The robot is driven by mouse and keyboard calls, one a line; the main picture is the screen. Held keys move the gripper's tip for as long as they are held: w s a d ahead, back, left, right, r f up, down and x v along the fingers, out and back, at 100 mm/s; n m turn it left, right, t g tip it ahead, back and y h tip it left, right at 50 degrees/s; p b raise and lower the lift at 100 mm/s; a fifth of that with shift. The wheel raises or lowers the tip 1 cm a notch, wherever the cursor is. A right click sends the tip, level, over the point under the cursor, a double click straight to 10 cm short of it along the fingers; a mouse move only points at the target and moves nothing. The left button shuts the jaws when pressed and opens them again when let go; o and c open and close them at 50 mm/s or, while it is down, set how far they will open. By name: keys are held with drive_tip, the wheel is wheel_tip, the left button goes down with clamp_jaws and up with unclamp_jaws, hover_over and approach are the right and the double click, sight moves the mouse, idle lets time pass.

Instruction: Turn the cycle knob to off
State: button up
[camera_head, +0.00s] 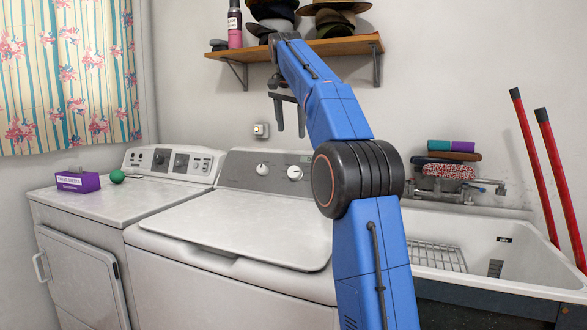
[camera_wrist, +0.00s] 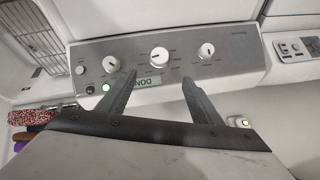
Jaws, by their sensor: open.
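The washer's control panel (camera_wrist: 235,50) has three white round knobs: left (camera_wrist: 111,64), middle (camera_wrist: 159,55) and right (camera_wrist: 206,50) in the wrist view. Their labels are too small to read, so I cannot tell which is the cycle knob. The head view shows two knobs, one (camera_head: 262,169) and another (camera_head: 295,172); my arm hides the rest of the panel. My gripper (camera_head: 290,134) is open and empty above the washer, pointing down. In the wrist view its fingers (camera_wrist: 159,77) appear either side of the middle knob's line, apart from it.
A shelf (camera_head: 300,48) hangs above; a sink (camera_head: 500,265) is right.

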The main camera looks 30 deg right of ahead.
sight(294, 170)
drive_tip(key=x, duration=1.7)
drive_tip(key=shift+w+f, duration=0.1)
drive_tip(key=c, duration=1.1)
